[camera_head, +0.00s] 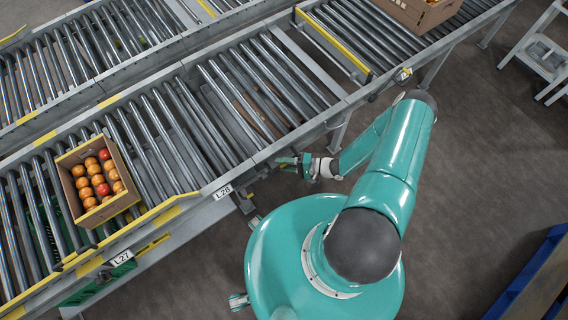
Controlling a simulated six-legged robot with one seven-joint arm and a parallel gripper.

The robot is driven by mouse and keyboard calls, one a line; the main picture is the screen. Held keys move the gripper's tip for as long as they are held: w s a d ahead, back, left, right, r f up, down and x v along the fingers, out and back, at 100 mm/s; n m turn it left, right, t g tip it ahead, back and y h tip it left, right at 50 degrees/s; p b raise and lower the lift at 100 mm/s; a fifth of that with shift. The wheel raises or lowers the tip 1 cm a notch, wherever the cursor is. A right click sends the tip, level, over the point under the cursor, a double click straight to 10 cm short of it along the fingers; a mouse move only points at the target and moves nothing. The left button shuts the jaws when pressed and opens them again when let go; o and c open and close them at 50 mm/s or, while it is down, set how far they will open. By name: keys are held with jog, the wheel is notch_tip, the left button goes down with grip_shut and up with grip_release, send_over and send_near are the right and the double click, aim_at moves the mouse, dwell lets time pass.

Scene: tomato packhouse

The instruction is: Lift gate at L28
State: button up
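The white label L28 (223,191) is on the near side rail of the roller conveyor. To the right of it, a section of rollers (262,90) lies flat in the line, level with its neighbours; I take it as the gate. My gripper (288,164) is beside the near rail of this section, to the right of the label. It is small in the picture, and I cannot tell whether its fingers are open or shut, or whether they touch the rail. No handle on the gate can be made out.
A cardboard box of tomatoes (128,199) stands on the rollers at left, above label L27 (122,257). Another box (420,12) is at the top right, beyond a yellow-edged bar (333,42). A step stand (545,55) is at right.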

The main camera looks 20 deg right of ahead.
grip_shut()
